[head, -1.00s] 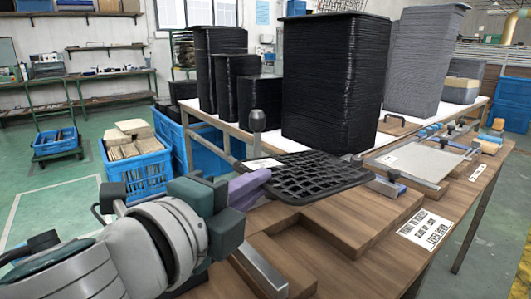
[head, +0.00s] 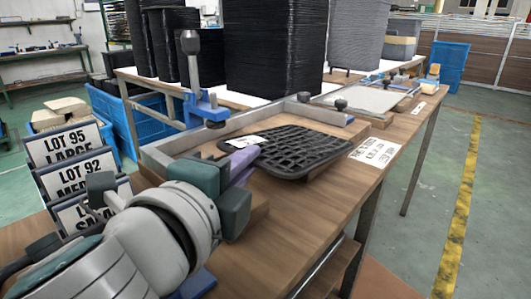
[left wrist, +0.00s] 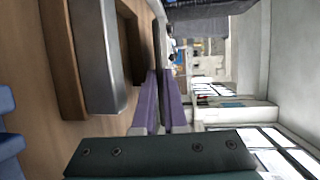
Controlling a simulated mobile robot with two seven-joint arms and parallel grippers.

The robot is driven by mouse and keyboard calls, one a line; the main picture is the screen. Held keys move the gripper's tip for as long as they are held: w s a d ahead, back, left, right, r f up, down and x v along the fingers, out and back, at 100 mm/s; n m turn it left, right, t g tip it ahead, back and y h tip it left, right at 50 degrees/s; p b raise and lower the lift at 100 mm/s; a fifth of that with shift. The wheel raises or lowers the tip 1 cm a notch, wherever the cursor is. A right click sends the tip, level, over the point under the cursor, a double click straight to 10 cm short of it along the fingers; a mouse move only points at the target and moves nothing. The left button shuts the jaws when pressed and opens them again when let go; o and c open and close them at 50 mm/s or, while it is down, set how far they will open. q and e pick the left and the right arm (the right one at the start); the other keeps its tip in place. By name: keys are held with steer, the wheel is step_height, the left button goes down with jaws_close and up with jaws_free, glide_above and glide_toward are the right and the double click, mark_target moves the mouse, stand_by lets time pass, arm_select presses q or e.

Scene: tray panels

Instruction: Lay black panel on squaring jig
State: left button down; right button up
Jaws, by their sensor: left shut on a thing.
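The black panel (head: 305,150), a grid-like sheet with rounded corners and a white label, lies roughly flat over the squaring jig (head: 258,118). The jig has a wooden base, metal fences along its back and a blue toggle clamp (head: 199,100) at the left. My left gripper (head: 240,162), with purple fingers, is shut on the panel's left edge. The purple fingers also show in the left wrist view (left wrist: 162,100), with the panel seen edge-on as a thin dark strip. I cannot tell whether the panel touches the jig base. My right gripper is not in view.
Tall stacks of black panels (head: 272,50) and grey panels (head: 360,35) stand on a bench behind. A grey plate fixture (head: 365,98) and a printed label (head: 372,151) are on the table to the right. Lot signs (head: 85,170) stand at the left.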

arm_select(q)
steer(key=shift+w+a+f, duration=0.15)
steer(key=shift+a+f, duration=0.05)
steer(key=shift+f, duration=0.1)
steer(key=shift+w+a+f, duration=0.1)
steer(key=shift+w+a, duration=0.65)
steer(key=shift+a, duration=0.3)
steer(key=shift+w+a+f, duration=0.1)
steer(key=shift+w+a, duration=0.65)
steer(key=shift+a, duration=0.3)
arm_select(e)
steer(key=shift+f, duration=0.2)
